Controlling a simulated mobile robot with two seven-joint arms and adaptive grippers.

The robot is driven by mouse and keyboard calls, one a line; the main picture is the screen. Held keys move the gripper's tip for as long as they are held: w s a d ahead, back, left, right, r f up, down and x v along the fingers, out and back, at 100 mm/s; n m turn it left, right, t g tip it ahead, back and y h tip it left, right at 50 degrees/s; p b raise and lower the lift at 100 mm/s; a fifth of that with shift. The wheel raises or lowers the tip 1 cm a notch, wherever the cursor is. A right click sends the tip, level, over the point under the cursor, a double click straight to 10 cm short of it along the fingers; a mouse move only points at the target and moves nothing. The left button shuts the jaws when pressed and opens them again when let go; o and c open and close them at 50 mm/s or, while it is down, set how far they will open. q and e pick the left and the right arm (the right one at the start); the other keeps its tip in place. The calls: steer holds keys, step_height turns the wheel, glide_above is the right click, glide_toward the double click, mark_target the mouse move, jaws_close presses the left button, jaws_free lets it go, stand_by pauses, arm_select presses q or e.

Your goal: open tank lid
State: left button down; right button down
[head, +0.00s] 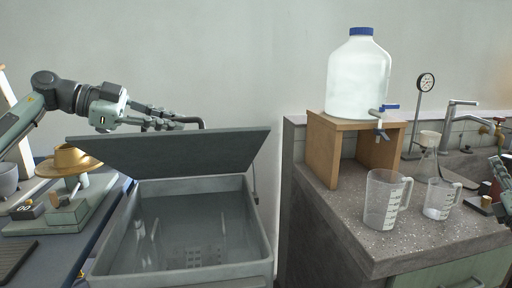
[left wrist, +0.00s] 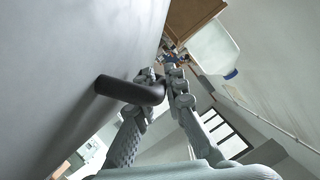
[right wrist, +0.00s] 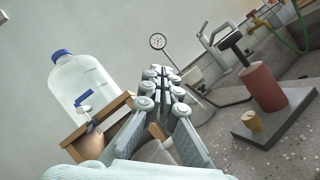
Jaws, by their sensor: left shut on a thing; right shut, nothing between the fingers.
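The grey tank (head: 262,245) stands in front of the wall, and I can see down into its inside. Its dark grey lid (head: 170,154) is raised steeply above the back of the tank, with a thin stay at its right side. My left gripper (head: 172,120) is behind the lid's upper edge, shut on the black lid handle (head: 193,121). The left wrist view shows the bent handle (left wrist: 135,90) at the fingers (left wrist: 163,80), against the lid's grey face (left wrist: 75,70). My right gripper (right wrist: 162,82) is shut and empty over the right-hand bench; the head view barely catches it.
Left of the tank, a bench holds a scale (head: 70,215) with a golden pan (head: 68,160). On the right, a concrete bench (head: 310,218) carries a wooden stand (head: 322,150) with a large water bottle (head: 358,80), measuring jugs (head: 383,205), a flask and a sink tap (head: 458,103).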

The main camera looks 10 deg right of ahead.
steer(key=w+a+r+n+t+y, duration=0.1)
steer(key=w+a+n+t+y, duration=0.15)
steer(key=a+n+y, duration=0.4)
steer(key=w+a+r+n+t+y, duration=0.1)
steer(key=w+a+r+y, duration=0.2)
steer(key=a, duration=0.6)
arm_select(q)
steer(key=shift+r, duration=0.1)
arm_select(e)
steer(key=n+g+y, duration=1.1)
steer(key=n+y, duration=0.1)
steer(key=y, duration=1.1)
glide_toward(241, 134)
steer(key=x, duration=0.4)
steer(key=shift+a+r, duration=0.2)
steer(key=shift+a, duration=0.05)
steer(key=shift+w+a+r, duration=0.25)
steer(key=shift+a+r, duration=0.15)
steer(key=shift+a, duration=0.1)
steer(key=shift+r, duration=0.1)
